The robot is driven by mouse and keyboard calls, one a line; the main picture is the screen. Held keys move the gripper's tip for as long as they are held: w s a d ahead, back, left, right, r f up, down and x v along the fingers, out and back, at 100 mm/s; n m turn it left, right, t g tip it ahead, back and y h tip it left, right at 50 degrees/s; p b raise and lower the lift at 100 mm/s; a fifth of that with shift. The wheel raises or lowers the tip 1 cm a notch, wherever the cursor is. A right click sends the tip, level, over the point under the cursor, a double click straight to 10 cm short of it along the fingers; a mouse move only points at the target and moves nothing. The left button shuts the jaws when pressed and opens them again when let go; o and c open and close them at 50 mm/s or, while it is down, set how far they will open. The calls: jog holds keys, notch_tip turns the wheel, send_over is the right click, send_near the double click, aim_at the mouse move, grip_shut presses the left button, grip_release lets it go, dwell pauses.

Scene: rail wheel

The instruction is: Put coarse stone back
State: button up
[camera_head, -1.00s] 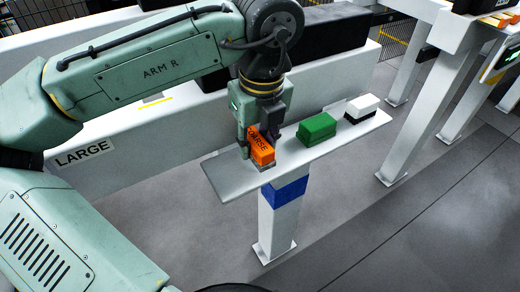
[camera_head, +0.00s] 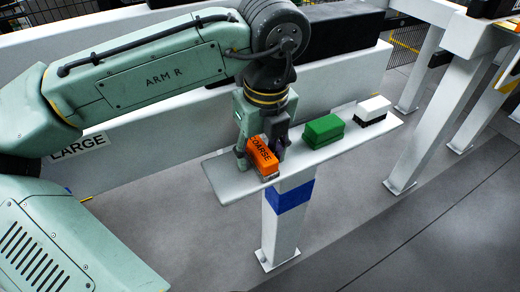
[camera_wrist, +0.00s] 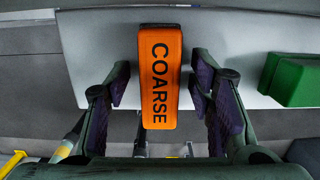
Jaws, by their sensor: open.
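The coarse stone (camera_head: 264,158) is an orange block with a grey base, marked COARSE. It sits on the left part of a narrow white shelf (camera_head: 222,180). In the wrist view the orange stone (camera_wrist: 160,75) lies between the two fingers, with a gap on each side. My gripper (camera_head: 260,155) points down over the stone, its fingers on either side of it. My gripper (camera_wrist: 162,85) is open and does not grip the stone. The head view partly hides the stone's back side behind the fingers.
A green block (camera_head: 323,130) and a white block with a dark base (camera_head: 373,108) stand on the shelf to the right. The shelf rests on a white post (camera_head: 283,228) with a blue band. A white beam marked LARGE (camera_head: 80,146) runs behind.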

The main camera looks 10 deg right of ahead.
aim_at(264, 154)
notch_tip(264, 154, up, 12)
jog(key=s, duration=0.1)
jog(key=shift+s+d+r, duration=0.15)
jog(key=shift+s+d, duration=0.05)
jog(key=shift+s, duration=0.05)
